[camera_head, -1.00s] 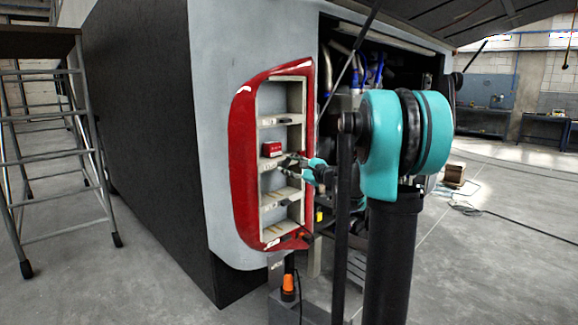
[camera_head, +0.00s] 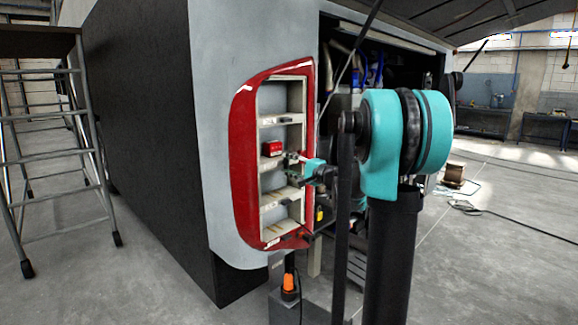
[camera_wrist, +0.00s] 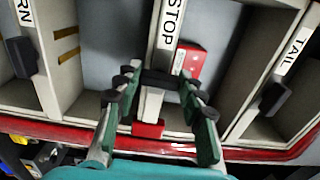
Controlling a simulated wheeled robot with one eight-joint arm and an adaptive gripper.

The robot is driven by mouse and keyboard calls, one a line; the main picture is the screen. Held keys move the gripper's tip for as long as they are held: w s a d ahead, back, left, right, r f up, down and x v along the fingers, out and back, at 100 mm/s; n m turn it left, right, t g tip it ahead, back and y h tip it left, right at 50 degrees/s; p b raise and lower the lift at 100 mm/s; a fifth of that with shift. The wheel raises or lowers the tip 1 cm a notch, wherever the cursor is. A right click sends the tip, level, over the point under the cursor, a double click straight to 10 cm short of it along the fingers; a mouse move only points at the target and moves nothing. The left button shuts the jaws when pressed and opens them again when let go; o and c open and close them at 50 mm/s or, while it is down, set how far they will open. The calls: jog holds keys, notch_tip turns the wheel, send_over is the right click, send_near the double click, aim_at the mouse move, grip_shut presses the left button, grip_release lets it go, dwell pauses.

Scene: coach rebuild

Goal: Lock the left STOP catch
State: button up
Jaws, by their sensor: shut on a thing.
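The red-rimmed lamp housing (camera_head: 243,170) with pale open compartments sits on the vehicle's rear corner. In the wrist view, the STOP label (camera_wrist: 171,24) marks the middle divider. The black STOP catch (camera_wrist: 158,79) lies crosswise on that divider, between my fingertips. My gripper (camera_wrist: 157,84) is shut on it, and the fingers partly hide it. A small red piece (camera_wrist: 148,129) shows at the divider's near end. In the head view, my gripper (camera_head: 297,171) is at the housing's middle dividers; the catch is too small there to judge whether it is locked.
A red block (camera_head: 272,148) sits in the housing; it also shows beside the STOP label (camera_wrist: 193,60). Black catches stand at the TAIL divider (camera_wrist: 274,97) and the left divider (camera_wrist: 22,57). A metal ladder (camera_head: 60,150) stands left. Open floor lies right.

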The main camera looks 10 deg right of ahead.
jog(key=shift+f, duration=0.1)
dwell(0.3)
jog(key=o, duration=1.2)
jog(key=shift+c, duration=0.2)
jog(key=v, duration=1.2)
